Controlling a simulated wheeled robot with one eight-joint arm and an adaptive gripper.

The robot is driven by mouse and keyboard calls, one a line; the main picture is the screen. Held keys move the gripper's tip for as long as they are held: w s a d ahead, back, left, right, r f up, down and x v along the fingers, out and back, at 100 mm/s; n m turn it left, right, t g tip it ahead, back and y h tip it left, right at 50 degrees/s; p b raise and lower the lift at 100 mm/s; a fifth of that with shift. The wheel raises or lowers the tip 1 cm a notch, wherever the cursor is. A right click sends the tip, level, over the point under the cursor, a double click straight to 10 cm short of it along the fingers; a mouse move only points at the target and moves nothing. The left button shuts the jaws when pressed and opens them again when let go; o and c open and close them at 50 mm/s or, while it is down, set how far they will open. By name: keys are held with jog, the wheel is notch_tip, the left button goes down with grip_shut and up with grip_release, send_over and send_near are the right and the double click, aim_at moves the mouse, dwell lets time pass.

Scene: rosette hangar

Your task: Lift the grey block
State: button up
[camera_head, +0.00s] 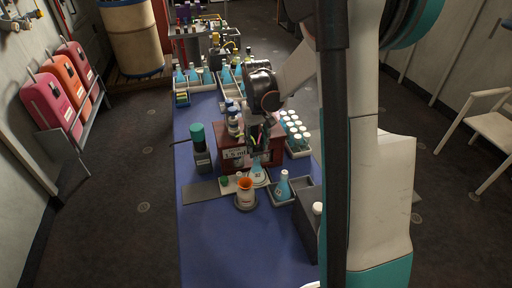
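My gripper (260,148) points down over the middle of the blue bench, in front of a red-brown box (222,135). Its fingertips are small and dark, just above a flask of blue liquid (257,172); whether they touch it or hold anything cannot be told. No single thing is clearly the grey block. A dark grey block-like box (305,226) stands at the bench's right edge, partly hidden by my arm. A flat grey slab (200,191) lies at the left edge.
An orange-topped vessel (245,194) and a tray with a blue flask (283,187) stand close below my gripper. A teal-topped device (201,150) is left, a rack of white-capped vials (297,134) right. The front of the blue bench (230,250) is clear.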

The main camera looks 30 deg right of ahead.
jog(key=shift+c, duration=1.4)
jog(key=shift+r, duration=0.1)
jog(key=shift+r+p, duration=1.75)
jog(key=shift+r, duration=0.65)
jog(key=o, duration=0.8)
jog(key=shift+r+p, duration=2.25)
jog(key=shift+r, duration=1.2)
